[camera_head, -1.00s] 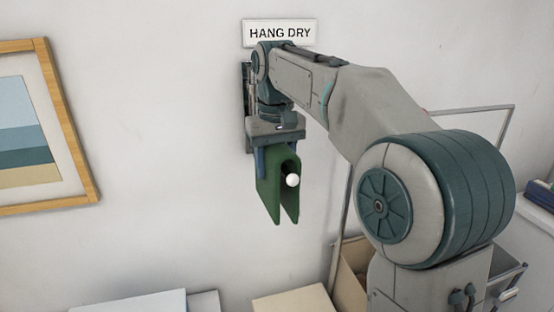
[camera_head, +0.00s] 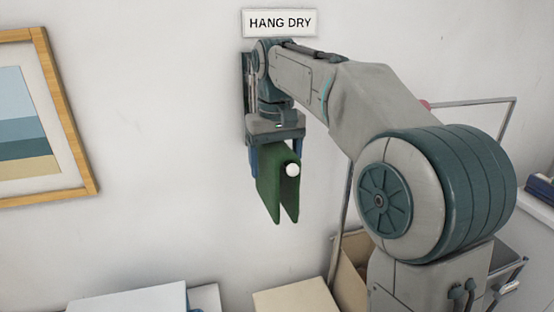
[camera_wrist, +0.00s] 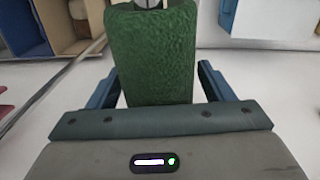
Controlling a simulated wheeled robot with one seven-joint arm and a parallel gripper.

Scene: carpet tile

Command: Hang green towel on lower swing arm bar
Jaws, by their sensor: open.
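The green towel (camera_head: 276,190) hangs folded over a bar with a white round end (camera_head: 292,170), its two sides hanging down. The rest of that bar is hidden by the towel and my arm. My gripper (camera_head: 276,168) points down at the towel from above, its blue fingers apart on either side of it. In the wrist view, the towel (camera_wrist: 154,60) lies between the open fingers of my gripper (camera_wrist: 160,88), with gaps visible beside it. The dark wall bracket (camera_head: 248,95) is partly hidden behind my gripper.
A "HANG DRY" sign (camera_head: 280,23) is on the wall above. A framed picture (camera_head: 88,170) hangs at left. A cardboard box (camera_head: 353,262) and a metal-framed rack (camera_head: 511,125) stand at right. Pale flat-topped items (camera_head: 130,302) are below. The wall left of the towel is clear.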

